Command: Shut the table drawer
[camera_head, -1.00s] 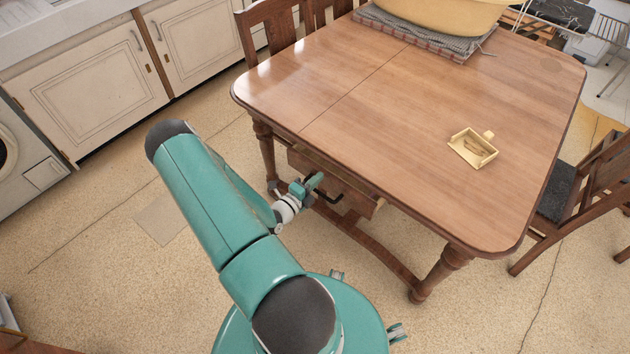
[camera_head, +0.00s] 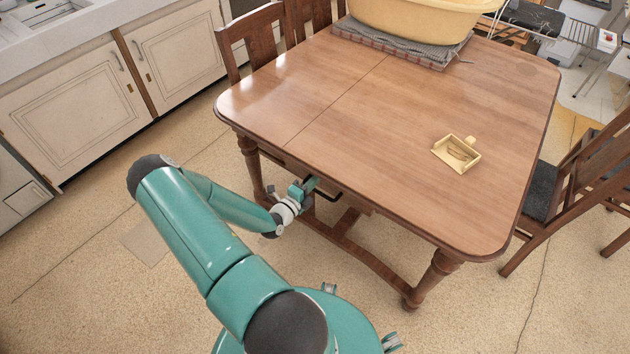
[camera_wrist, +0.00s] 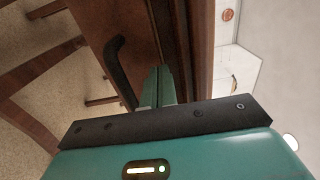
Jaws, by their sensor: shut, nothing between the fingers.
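The wooden table (camera_head: 340,125) stands ahead of me, its drawer on the near side under the top. In the head view the drawer is almost wholly hidden under the table edge, with its black handle (camera_head: 330,197) showing just below. In the wrist view the brown drawer front (camera_wrist: 138,30) and the curved black handle (camera_wrist: 118,68) are close. My gripper (camera_head: 311,184) is at the drawer front beside the handle. Its fingers (camera_wrist: 160,72) are together and empty, pointing at the front. I cannot tell whether they touch it or whether the drawer is fully flush.
A small yellow tray (camera_head: 456,154) lies on the tabletop. A yellow basin (camera_head: 425,18) sits on a grey cloth at the back. Chairs stand at the right (camera_head: 570,180) and far left (camera_head: 255,42). Table legs (camera_head: 432,278) and a low crossbar flank the space below.

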